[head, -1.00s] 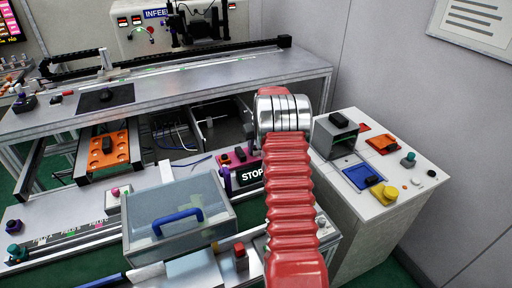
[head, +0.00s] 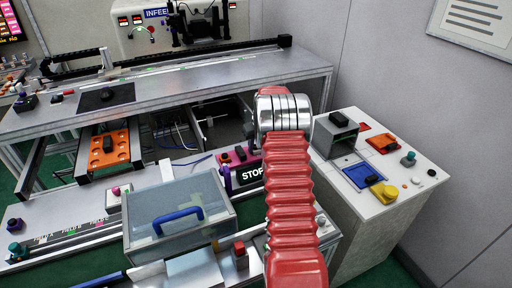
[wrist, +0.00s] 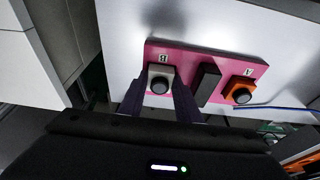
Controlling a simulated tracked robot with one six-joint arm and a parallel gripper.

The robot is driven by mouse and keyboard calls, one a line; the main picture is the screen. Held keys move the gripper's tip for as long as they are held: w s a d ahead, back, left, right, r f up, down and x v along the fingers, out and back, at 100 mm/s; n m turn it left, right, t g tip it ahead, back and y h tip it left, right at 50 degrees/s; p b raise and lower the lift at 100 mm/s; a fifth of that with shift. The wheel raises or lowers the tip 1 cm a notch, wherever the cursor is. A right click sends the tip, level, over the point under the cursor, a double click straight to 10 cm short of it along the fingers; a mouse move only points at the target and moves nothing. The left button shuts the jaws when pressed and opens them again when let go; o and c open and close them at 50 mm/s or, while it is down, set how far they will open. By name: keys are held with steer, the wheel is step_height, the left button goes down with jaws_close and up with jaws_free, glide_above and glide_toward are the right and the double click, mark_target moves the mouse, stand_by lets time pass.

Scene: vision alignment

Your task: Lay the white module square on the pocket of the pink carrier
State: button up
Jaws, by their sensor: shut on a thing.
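The pink carrier (wrist: 222,62) lies across the upper middle of the wrist view, with labels B and A. A pink part also shows in the head view (head: 252,158), partly hidden by my arm. My gripper (wrist: 159,86) is shut on the white module (wrist: 161,71), a light block with a round black knob, one dark finger on each side. The module is over the carrier's end by label B. It looks roughly square to the carrier, but I cannot tell whether it touches. The pocket under it is hidden.
A black block (wrist: 207,84) and an orange module with a black knob (wrist: 241,90) sit on the carrier beside the white one. A blue cable (wrist: 285,109) runs to the right. A clear-lidded box (head: 178,217) and a STOP sign (head: 248,176) are near my arm.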

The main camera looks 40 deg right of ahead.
steer(key=shift+s+f, duration=0.25)
steer(key=shift+f, duration=0.55)
steer(key=o, duration=1)
steer(key=shift+c, duration=0.2)
steer(key=shift+o, duration=0.9)
steer(key=shift+s+r, duration=0.15)
steer(key=shift+r, duration=0.5)
steer(key=v, duration=1.3)
steer(key=shift+w+r, duration=0.3)
steer(key=shift+r, duration=0.15)
